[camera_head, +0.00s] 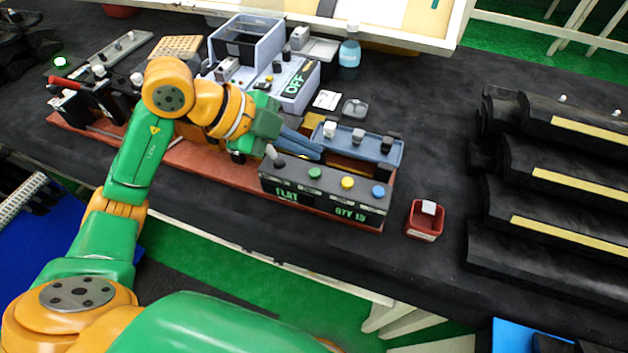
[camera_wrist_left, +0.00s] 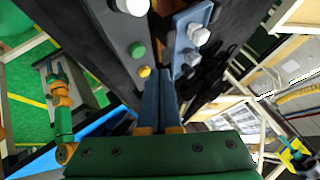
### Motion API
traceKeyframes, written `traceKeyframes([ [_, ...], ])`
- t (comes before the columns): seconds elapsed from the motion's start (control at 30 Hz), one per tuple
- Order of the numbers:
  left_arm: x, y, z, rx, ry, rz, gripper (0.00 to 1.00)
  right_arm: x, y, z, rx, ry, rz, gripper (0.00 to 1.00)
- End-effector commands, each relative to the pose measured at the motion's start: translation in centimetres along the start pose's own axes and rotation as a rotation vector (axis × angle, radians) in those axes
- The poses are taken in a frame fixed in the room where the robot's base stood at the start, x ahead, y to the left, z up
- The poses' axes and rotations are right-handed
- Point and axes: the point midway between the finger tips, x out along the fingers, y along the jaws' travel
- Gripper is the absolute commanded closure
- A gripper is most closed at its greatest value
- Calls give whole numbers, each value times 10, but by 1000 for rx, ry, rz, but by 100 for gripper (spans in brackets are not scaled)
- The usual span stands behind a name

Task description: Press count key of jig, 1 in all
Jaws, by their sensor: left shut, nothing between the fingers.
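The jig (camera_head: 325,190) is a long black box with a row of round keys on top and a front display reading "FLAT" and "QTY 15". In the left wrist view the green key (camera_wrist_left: 137,50) and yellow key (camera_wrist_left: 145,72) show beside the fingers (camera_wrist_left: 165,75); the blue key is not visible there.
A blue-grey tray (camera_head: 318,136) with white, grey and black clips lies behind the jig. A grey machine marked "OFF" (camera_head: 295,88) stands further back. A small red bin (camera_head: 425,219) sits right of the jig, and black stepped racks (camera_head: 550,150) fill the right side.

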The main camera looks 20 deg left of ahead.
Motion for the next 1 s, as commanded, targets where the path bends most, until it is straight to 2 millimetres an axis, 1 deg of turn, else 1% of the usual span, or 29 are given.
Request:
traceKeyframes([
  [0.03,9,7,7,0,-1,1,100,12,0,1,0,0,1,49],
  [0.17,14,10,11,1,0,-1,100,18,2,2,-1,0,3,49],
  [1.0,14,10,10,1,0,0,100,16,2,1,-1,1,3,49],
])
